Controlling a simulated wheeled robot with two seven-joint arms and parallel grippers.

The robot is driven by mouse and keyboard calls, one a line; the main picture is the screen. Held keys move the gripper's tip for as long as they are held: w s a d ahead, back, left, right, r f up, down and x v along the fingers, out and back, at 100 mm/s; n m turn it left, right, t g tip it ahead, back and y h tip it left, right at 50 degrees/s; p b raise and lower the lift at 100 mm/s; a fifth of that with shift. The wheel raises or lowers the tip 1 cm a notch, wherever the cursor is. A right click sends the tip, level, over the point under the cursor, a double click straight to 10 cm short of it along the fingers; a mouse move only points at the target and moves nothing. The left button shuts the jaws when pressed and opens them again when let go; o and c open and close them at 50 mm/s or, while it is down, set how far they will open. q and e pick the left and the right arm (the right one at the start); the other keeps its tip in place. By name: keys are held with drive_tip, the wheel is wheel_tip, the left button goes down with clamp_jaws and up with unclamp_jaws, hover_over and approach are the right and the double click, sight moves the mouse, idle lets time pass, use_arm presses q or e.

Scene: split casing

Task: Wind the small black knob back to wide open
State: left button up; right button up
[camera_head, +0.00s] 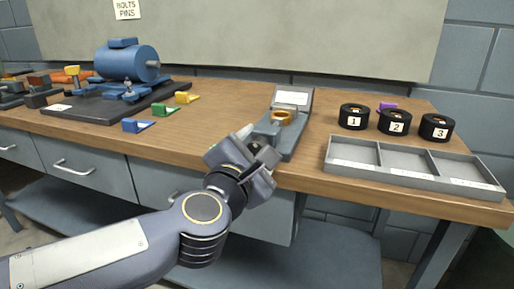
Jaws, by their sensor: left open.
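A grey bench fixture (296,132) stands near the front edge of the wooden bench, with a white label plate at its back and a bronze-coloured ring (281,117) in it. I cannot make out a small black knob on it; the near end of the fixture is covered by my left gripper. My left gripper (254,140) is open, just in front of and left of the fixture at the bench edge. I cannot tell whether it touches anything. My right gripper is not in view.
Black numbered cups (393,122) and a purple piece (387,106) stand at right, behind a grey three-part tray (410,172). A blue motor (127,63) sits on a dark plate at left. Yellow (187,97), green (165,109) and blue (137,126) pieces lie nearby.

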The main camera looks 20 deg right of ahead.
use_arm(q)
drive_tip(key=p+v, duration=0.1)
drive_tip(key=v, duration=0.6)
drive_tip(key=shift+s+a, duration=0.25)
drive_tip(key=shift+s, duration=0.1)
drive_tip(key=s+a+f+m+g+y, duration=0.1)
drive_tip(key=a+f+m+g, duration=0.1)
drive_tip(key=a+f+m, duration=0.5)
drive_tip(key=s+a+f+m+g+y, duration=0.15)
drive_tip(key=a+f+m, duration=0.35)
drive_tip(key=a, duration=0.5)
drive_tip(key=s+a+f+m+g+y, duration=0.4)
drive_tip(key=s+a+f+m+g, duration=0.2)
drive_tip(key=s+a+f, duration=0.65)
wheel_tip(320, 180, up, 34)
drive_tip(key=p, duration=3.4)
drive_tip(key=shift+w+d, duration=0.15)
drive_tip(key=shift+d, duration=0.25)
